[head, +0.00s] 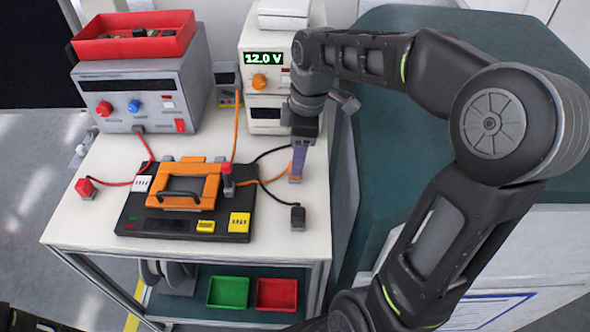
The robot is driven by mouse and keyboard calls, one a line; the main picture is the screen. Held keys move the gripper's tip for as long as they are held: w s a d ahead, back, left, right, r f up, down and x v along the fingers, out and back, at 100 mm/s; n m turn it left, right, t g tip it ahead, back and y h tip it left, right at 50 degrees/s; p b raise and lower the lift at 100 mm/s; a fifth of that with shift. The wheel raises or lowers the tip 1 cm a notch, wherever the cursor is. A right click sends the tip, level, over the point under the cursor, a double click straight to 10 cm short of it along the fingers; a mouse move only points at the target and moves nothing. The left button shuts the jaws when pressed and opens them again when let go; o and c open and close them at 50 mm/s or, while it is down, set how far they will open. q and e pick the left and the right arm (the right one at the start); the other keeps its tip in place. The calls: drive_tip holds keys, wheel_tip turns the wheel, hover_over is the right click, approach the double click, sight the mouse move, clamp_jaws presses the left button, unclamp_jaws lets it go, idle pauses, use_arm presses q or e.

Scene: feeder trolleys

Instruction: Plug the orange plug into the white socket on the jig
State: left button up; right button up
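The jig is a black board (140,222) on the white trolley top, with an orange clamp frame (170,167) and a black handle. A white socket (142,184) with dark marks sits at the jig's left edge. My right gripper (297,172) points down over the trolley's right side, right of the jig. An orange cable (272,180) runs to its fingers, where a sliver of the orange plug (291,175) shows; the fingers hide most of it. The gripper appears shut on it. My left gripper is out of view.
A red plug (85,187) stands left of the jig, a black plug (297,216) right of it. Power supplies (140,95) (266,110) line the back.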

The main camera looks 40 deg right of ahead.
drive_tip(key=f, duration=0.5)
drive_tip(key=shift+w+a+p, duration=0.15)
drive_tip(key=shift+w+p, duration=0.1)
drive_tip(key=shift+p, duration=0.1)
drive_tip(key=shift+r, duration=0.1)
clamp_jaws()
idle(0.5)
